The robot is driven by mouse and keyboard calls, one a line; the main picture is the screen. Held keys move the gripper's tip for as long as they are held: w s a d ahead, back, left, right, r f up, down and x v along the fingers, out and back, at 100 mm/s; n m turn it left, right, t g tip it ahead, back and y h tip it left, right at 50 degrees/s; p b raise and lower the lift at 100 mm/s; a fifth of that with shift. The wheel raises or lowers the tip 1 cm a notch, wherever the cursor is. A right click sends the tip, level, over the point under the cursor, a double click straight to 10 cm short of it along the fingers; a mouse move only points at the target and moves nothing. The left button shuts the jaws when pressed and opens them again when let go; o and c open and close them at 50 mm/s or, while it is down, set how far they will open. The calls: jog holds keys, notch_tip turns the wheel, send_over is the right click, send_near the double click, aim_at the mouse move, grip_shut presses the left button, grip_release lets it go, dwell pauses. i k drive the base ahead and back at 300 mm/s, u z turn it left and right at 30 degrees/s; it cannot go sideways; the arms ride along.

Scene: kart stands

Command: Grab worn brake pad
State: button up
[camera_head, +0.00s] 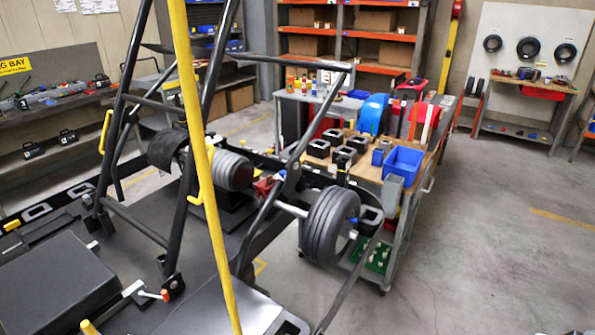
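I cannot pick out a worn brake pad for certain. A kart rear axle (291,209) runs across the middle of the view, with a grey tyre (331,226) at its right end. A small dark red part (264,187) sits near the axle, left of a black upright bracket; it is too small to tell what it is. Another grey ribbed tyre (232,170) lies further left. My gripper does not show in this view.
A workbench trolley (432,166) behind the axle carries a blue bin (403,163) and several black blocks. A yellow pole (194,110) and black tube frame (122,100) cross the foreground. Grey floor (490,235) is clear at right.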

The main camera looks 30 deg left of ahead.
aim_at(270, 180)
jog(key=i, duration=2.1)
jog(key=u, duration=2.1)
jog(key=i, duration=0.75)
jog(key=u, duration=1.25)
